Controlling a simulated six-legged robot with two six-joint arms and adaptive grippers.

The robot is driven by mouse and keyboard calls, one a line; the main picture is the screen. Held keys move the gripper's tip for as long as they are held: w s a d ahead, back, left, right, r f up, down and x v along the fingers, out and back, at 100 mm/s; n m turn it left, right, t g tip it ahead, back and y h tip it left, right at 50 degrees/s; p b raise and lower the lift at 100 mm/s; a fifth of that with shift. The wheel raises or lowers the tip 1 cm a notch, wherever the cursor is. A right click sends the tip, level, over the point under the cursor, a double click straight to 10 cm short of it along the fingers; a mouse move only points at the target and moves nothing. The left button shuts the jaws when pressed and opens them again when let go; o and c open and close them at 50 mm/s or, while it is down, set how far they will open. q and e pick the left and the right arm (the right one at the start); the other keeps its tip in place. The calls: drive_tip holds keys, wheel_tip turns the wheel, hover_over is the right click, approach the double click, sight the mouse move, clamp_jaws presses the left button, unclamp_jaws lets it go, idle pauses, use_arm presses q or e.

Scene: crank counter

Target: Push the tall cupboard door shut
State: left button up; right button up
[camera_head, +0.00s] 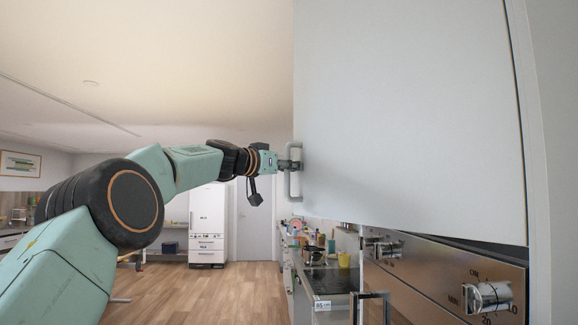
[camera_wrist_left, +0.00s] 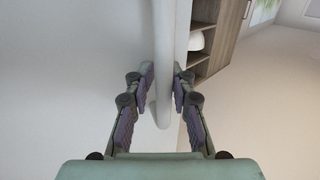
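The tall cupboard door (camera_head: 410,110) is a large pale panel filling the upper right of the head view. It stands ajar, with a dark gap under its lower edge above the oven front. Its vertical grey bar handle (camera_head: 291,185) is at the door's left edge. My left gripper (camera_head: 291,165) is at this handle. In the left wrist view, the fingers of my left gripper (camera_wrist_left: 164,88) lie on both sides of the handle (camera_wrist_left: 167,112) and appear closed on it. The door surface (camera_wrist_left: 70,80) fills the left of that view. My right gripper is not in view.
A steel oven panel with knobs (camera_head: 490,297) lies below the door. A counter with a hob (camera_head: 328,279) and pots runs behind it. A white fridge (camera_head: 208,222) stands far back. The wooden floor (camera_head: 195,290) at the left is open.

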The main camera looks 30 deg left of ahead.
use_arm(q)
drive_tip(key=shift+o, duration=1)
drive_tip(key=shift+r, duration=0.15)
drive_tip(key=shift+s+a+r, duration=0.1)
drive_tip(key=shift+s+a, duration=0.05)
drive_tip(key=shift+a, duration=0.05)
drive_tip(key=shift+s, duration=0.1)
drive_tip(key=v, duration=0.7)
drive_tip(key=shift+d, duration=0.2)
drive_tip(key=shift+a, duration=0.1)
